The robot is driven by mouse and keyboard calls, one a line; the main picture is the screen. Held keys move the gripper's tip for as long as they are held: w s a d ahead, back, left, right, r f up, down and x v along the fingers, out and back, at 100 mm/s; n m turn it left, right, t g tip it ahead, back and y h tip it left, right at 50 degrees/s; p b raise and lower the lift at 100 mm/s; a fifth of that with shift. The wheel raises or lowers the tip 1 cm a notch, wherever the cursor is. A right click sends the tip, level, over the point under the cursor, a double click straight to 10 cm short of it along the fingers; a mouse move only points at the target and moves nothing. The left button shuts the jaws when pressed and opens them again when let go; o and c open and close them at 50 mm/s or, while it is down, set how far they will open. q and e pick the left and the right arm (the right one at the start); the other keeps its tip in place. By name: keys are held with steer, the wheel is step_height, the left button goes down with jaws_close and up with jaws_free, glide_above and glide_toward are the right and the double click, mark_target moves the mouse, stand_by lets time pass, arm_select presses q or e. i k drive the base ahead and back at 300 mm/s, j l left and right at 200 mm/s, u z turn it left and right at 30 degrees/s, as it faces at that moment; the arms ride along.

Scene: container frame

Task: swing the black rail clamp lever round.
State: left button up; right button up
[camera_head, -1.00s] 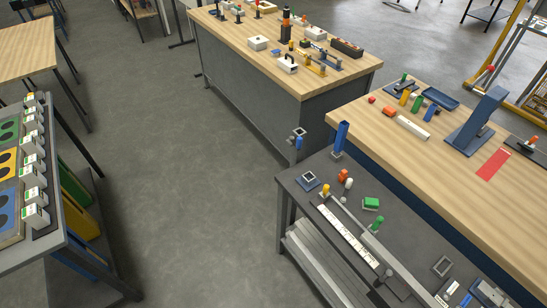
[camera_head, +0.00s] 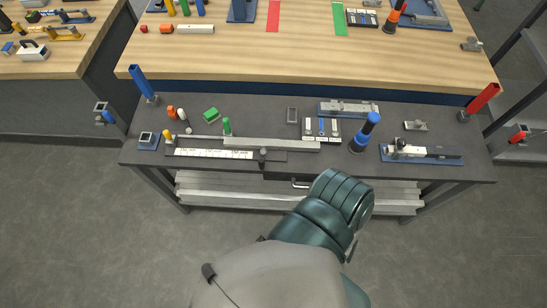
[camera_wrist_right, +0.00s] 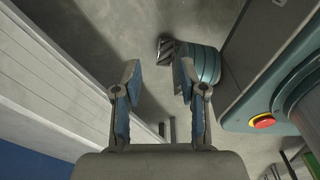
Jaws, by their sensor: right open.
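The grey bench (camera_head: 380,118) lies across the head view. A long pale rail (camera_head: 285,145) lies on its front left part, beside a white scale strip (camera_head: 213,153). A small dark upright part (camera_head: 262,154) stands at the rail's front side; I cannot tell whether it is the clamp lever. A blue-based fixture (camera_head: 423,161) with a black block sits at the front right; its details are too small to tell. My right gripper (camera_wrist_right: 158,72) is open and empty in the right wrist view, beside pale long boards. No gripper shows in the head view.
A blue-and-black post (camera_head: 365,133) stands right of the rail. A drawer handle (camera_head: 300,184) sticks out below the bench top. A wooden table (camera_head: 310,55) adjoins behind.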

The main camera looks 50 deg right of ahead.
mark_target(262, 152)
steer(key=z, duration=1.5)
